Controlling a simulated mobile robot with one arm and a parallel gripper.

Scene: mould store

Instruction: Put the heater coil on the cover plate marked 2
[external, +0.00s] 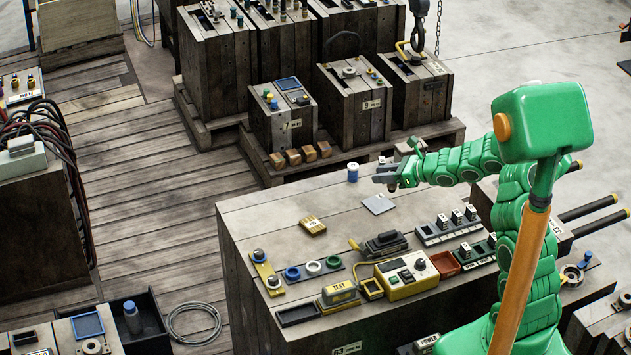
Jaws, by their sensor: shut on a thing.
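My gripper (383,178) is low over the far part of the wooden bench top, pointing left. It is shut on a small grey thing, mostly hidden by the fingers; I cannot tell from this view whether it is the heater coil. A blue-and-white cylinder (352,173) stands upright just left of the fingertips, with a small gap between. A flat grey square plate (379,204) lies on the bench just below the gripper in the picture. It may be a cover plate; no number is readable on it.
The bench (262,208) is clear at its far left. A yellow block (313,225), a dark-handled tool (383,244), a yellow meter (406,275), a red tray (444,265) and a strip with coloured rings (313,268) lie nearer. Wooden crates (357,105) stand behind the bench. A hook (418,30) hangs above them.

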